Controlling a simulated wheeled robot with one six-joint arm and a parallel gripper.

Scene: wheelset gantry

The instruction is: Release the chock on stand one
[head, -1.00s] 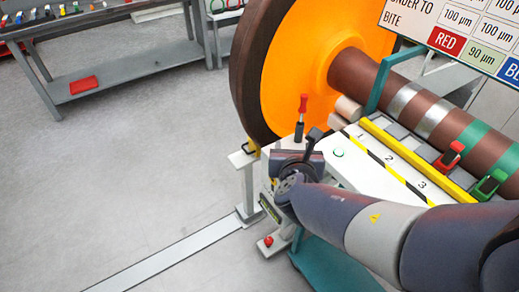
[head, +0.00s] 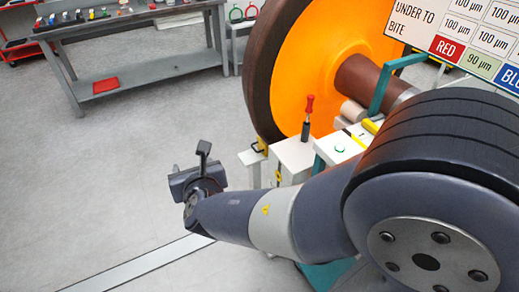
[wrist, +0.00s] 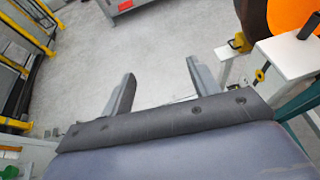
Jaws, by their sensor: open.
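A yellow chock with dark parts (head: 259,146) sits low against the brown rim of the big wheel, on top of a white stand (head: 250,158). The chock also shows at the upper right in the wrist view (wrist: 240,43). No number is readable on this stand. My gripper (head: 194,182) is to the left of the stand, apart from it, over open floor. In the wrist view my gripper (wrist: 160,74) has its two fingers wide apart with only floor between them. A red-handled lever (head: 308,117) stands upright on the white box right of the chock.
The orange-faced wheel (head: 310,70) and its brown axle fill the upper right. A grey bench (head: 140,70) with small items stands at the back left, a red tray (head: 105,86) on its shelf. A pale floor strip (head: 140,267) runs at lower left. Floor left is clear.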

